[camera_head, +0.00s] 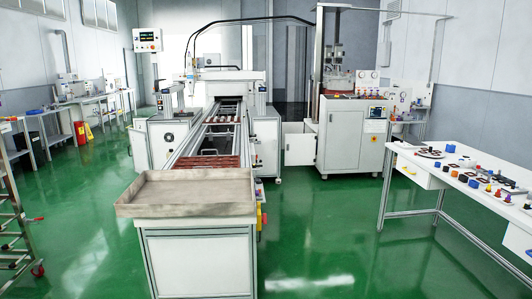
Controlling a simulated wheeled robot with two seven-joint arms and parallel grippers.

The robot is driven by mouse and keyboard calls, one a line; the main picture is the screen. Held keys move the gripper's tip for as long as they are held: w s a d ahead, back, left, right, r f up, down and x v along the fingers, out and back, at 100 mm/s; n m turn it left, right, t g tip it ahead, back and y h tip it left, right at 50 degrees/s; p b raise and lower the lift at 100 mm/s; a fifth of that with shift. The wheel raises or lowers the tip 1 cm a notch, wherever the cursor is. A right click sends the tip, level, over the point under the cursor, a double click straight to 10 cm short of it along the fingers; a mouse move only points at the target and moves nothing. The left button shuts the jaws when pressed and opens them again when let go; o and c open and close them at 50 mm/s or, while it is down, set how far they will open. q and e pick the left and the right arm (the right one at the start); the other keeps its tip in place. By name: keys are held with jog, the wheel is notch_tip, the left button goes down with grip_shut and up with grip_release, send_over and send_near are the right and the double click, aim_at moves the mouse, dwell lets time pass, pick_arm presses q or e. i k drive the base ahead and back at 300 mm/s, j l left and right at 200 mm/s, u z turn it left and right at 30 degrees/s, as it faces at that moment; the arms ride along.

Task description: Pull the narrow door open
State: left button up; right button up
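A white cabinet (340,140) stands on the green floor right of the conveyor, with a machine on its top. Its front has a wide panel at the left and a narrower door-like panel (372,155) at the right, under a small dark screen (376,112). The narrower panel looks flush with the front. A low white panel (298,148) stands just left of the cabinet; I cannot tell whether it is a swung-out door or a separate box. Neither of my grippers is in view.
The conveyor (220,130) runs toward me and ends at an empty grey tray (185,190) on a white stand. A white table (460,170) with small parts stands at the right. A ladder (12,210) stands at the left edge. The floor between tray and right table is clear.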

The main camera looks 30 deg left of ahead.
aim_at(266, 131)
jog(key=u, duration=0.45)
jog(key=i, duration=1.55)
jog(key=i+z, duration=0.15)
jog(key=i, duration=0.65)
jog(key=i+j+z, duration=0.1)
jog(key=i, duration=0.7)
jog(key=i+u, duration=0.35)
jog(key=i, duration=0.45)
jog(key=i+l+u, duration=0.15)
jog(key=i+u, duration=0.15)
jog(key=i, duration=0.45)
jog(key=i+l+u, duration=0.1)
jog(key=i+u, duration=0.25)
jog(key=i, duration=1.1)
jog(key=i+z, duration=0.1)
jog(key=i, duration=0.65)
jog(key=i+z, duration=0.1)
jog(key=i, duration=0.6)
jog(key=i+j+z, duration=0.1)
jog(key=i, duration=0.6)
